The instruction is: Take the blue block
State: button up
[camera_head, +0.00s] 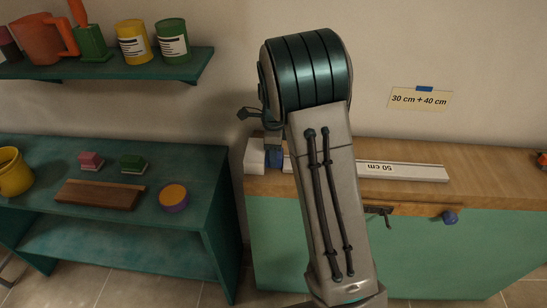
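A small blue block (277,158) is on the wooden worktop (490,183), just left of my raised arm link. My arm partly covers it, so its full shape does not show. A white block (255,157) stands close at its left. My arm rises through the middle of the view and bends over at the top. A dark part and a pale part show at the left behind the bend, above the blue block. My fingertips cannot be made out there, nor whether they touch the block.
A white strip marked 50 cm (405,172) lies on the worktop behind my arm. At left, a green table (150,154) holds several small things below a shelf (190,68). The worktop's right part is mostly clear.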

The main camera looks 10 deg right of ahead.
dwell(0.4)
jog(key=shift+r+p, duration=3.45)
jog(key=shift+r, duration=1.1)
jog(key=shift+f, duration=0.1)
